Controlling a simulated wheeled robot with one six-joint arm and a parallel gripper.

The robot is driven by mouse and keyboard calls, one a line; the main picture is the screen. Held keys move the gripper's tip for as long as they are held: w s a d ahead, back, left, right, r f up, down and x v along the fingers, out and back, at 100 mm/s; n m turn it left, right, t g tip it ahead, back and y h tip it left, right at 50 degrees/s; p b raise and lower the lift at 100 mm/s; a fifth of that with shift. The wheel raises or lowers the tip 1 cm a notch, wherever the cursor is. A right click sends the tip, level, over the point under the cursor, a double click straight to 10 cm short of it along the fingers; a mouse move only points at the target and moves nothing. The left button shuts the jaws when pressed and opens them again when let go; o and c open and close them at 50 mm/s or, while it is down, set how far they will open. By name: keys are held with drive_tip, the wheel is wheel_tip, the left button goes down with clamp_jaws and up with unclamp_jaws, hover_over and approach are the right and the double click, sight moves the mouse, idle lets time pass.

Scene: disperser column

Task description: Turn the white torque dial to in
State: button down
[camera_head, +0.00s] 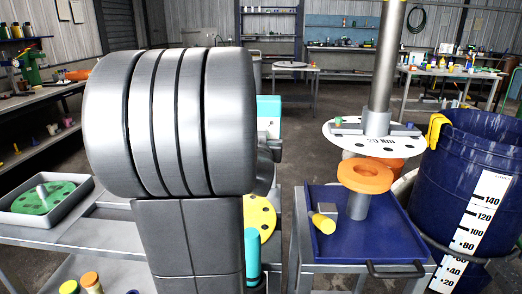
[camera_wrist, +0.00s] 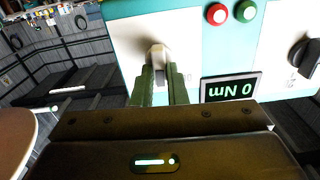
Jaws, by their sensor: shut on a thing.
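The white torque dial (camera_wrist: 157,52) is on the white front panel of a teal control box (camera_wrist: 125,9) in the wrist view. My gripper (camera_wrist: 159,70) has its two dark green fingers shut on the dial, one on each side. The dial's lower part is hidden between the fingers, and I cannot read any marks around it. In the head view my arm hides most of the teal box (camera_head: 268,108), the dial and the gripper.
A red button (camera_wrist: 217,14), a green button (camera_wrist: 246,11) and a black knob (camera_wrist: 304,56) sit on the same box. A blue barrel (camera_head: 450,175) stands at right.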

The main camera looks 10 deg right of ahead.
drive_tip(key=shift+d+f+m+b, duration=0.1)
drive_tip(key=shift+d+m+b, duration=0.05)
drive_tip(key=shift+m+b, duration=3.25)
drive_tip(key=shift+m, duration=0.4)
drive_tip(key=c, duration=1.4)
unclamp_jaws()
drive_tip(key=shift+c, duration=0.2)
drive_tip(key=shift+s, duration=0.15)
